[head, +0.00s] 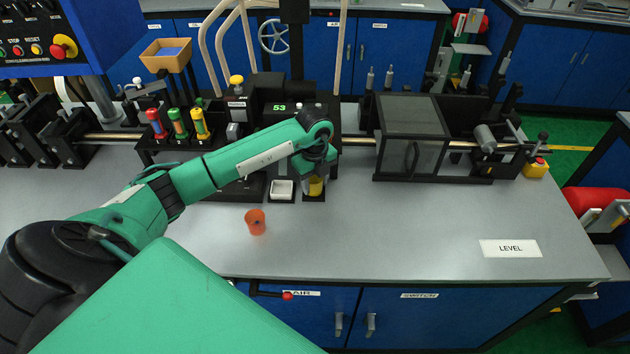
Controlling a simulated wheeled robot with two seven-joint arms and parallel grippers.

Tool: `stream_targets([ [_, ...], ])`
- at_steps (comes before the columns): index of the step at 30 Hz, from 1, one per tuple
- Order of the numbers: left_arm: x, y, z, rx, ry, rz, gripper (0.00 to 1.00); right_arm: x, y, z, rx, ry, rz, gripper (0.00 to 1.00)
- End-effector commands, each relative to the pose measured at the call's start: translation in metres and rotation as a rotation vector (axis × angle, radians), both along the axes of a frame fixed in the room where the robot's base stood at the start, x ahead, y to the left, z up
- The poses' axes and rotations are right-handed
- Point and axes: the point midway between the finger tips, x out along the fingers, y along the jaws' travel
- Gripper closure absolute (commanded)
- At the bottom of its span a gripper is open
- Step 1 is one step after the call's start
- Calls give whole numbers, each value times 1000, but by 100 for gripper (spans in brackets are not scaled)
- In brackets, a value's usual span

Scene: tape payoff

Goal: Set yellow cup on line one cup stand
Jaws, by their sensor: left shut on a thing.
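The yellow cup (316,186) is in my left gripper (315,178), which is shut on it. The gripper and wrist hide the upper part of the cup. The cup is at a small black stand (314,198) at the front of the black machine; I cannot tell whether the cup's base touches it. My left arm reaches in from the lower left across the bench. My right gripper is not in view.
An orange cup (255,222) stands on the grey bench (420,230) in front of the machine. A small white tray (282,190) is just left of the stand. A dark guarded box (412,140) stands to the right.

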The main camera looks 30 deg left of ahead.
Motion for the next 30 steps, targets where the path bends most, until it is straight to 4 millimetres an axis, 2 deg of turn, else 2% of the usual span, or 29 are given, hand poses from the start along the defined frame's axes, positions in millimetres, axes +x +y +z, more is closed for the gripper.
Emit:
stream_targets([
  [14, 0, 0, -11, 0, 0, 0, 78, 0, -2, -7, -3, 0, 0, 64],
  [15, 0, 0, -10, 0, 0, 0, 52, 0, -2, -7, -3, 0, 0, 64],
  [16, 0, 0, -10, 0, 0, 0, 47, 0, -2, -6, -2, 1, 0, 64],
  [25, 0, 0, -9, 0, 0, 0, 47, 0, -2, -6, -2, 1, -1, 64],
  [30, 0, 0, 0, 0, 0, 0, 47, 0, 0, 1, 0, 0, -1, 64],
])
